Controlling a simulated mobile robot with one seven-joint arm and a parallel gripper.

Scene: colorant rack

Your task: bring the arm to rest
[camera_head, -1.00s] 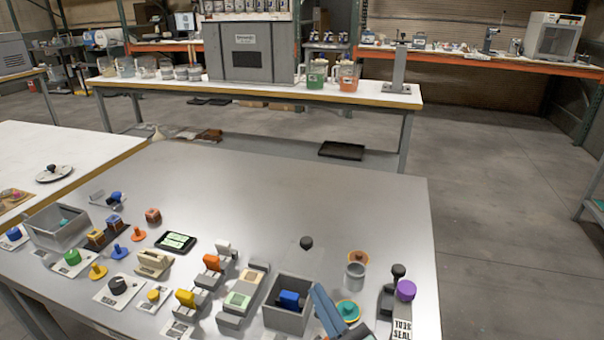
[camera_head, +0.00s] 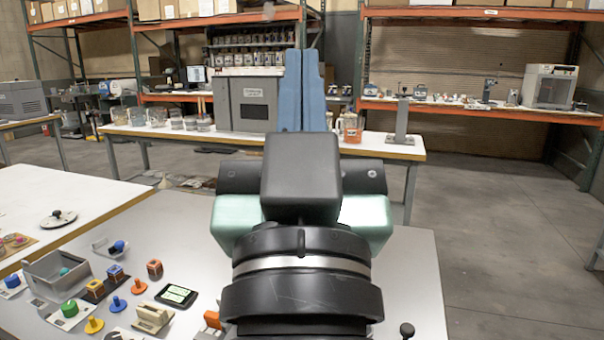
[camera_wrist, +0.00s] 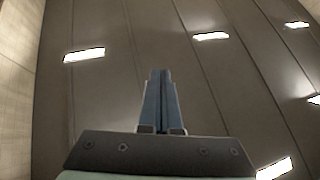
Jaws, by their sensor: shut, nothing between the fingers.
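My gripper (camera_head: 302,90) stands up in the middle of the head view, its two blue fingers pointing upward and pressed together. Nothing is between them. The black wrist and arm links rise in front of the grey table (camera_head: 412,280) and hide much of its middle and right part. In the wrist view the fingers (camera_wrist: 160,100) are shut and empty, with only ceiling and lights beyond them.
On the table's left are a grey bin (camera_head: 57,277), a black device with a lit screen (camera_head: 177,295) and several small coloured parts. A grey machine (camera_head: 248,105) and jars stand on the bench behind. Open floor (camera_head: 505,230) lies at right.

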